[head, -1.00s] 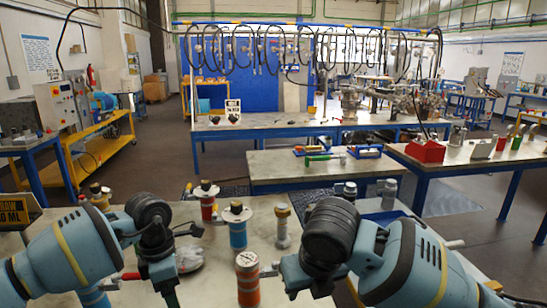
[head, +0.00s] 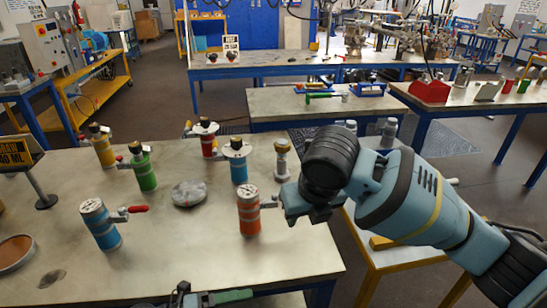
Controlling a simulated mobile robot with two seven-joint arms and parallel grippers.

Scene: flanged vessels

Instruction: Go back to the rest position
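My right gripper (head: 297,203) is at the end of the arm from the right, by the table's right edge. It is just right of the orange vessel (head: 248,212) and apart from its body; its fingers are partly hidden and their opening is unclear. At the bottom edge a cut-off dark and grey-blue part with a green bar (head: 232,296) shows; it may be my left gripper, but I cannot tell. A blue vessel with a red handle (head: 101,226) stands front left. Green (head: 143,170), yellow (head: 103,148), red (head: 206,139) and another blue vessel (head: 238,163) stand behind.
The pale table (head: 180,262) has clear room at its front. A grey round piece (head: 189,193) lies mid-table, a round dish (head: 16,253) at left, a sign on a stand (head: 18,153) behind it. A bolt-like grey post (head: 282,163) stands near the right edge.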

